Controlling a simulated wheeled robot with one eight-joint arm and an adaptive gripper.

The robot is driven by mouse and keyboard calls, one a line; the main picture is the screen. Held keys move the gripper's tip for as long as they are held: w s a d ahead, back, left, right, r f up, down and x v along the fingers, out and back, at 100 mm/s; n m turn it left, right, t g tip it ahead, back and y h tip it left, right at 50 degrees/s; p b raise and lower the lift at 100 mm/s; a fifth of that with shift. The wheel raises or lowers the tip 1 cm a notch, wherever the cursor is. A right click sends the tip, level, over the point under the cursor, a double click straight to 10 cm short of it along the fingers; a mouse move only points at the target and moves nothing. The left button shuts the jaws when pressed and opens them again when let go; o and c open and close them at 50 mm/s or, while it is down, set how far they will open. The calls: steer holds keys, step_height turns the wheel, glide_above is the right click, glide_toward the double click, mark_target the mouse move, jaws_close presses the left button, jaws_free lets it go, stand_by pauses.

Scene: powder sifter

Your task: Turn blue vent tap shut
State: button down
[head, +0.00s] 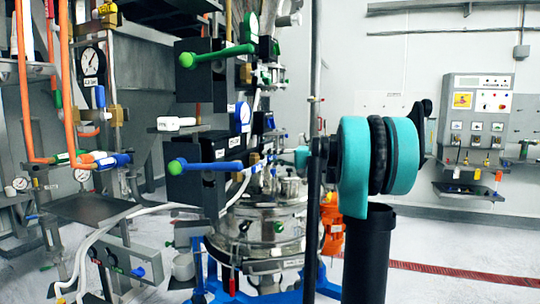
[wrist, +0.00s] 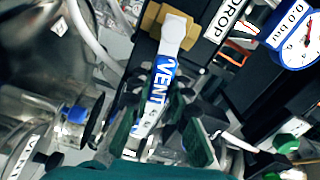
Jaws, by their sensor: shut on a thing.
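The vent tap handle (wrist: 163,75) shows in the wrist view. It has a white end and a blue sleeve lettered VENT, and runs up from between my fingers towards a brass fitting. My gripper (wrist: 158,112) has its dark green fingers on either side of the sleeve and is shut on it. In the head view my gripper (head: 283,160) reaches left from my teal and black wrist to the small fittings above the steel vessel. The handle is too small to make out clearly there.
A blue lever (head: 205,165) and a green lever (head: 215,55) stick out from black boxes left of my gripper. A steel vessel (head: 262,235) stands below. A blue-rimmed gauge (wrist: 300,40) and a DROP label (wrist: 234,20) lie close to the handle.

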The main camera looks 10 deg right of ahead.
steer(key=shift+f+m, duration=0.6)
steer(key=shift+m, duration=0.6)
steer(key=c, duration=1.4)
jaws_free()
steer(key=shift+d, duration=0.15)
steer(key=v, duration=1.1)
steer(key=shift+s+d, duration=0.2)
steer(key=shift+d, duration=0.15)
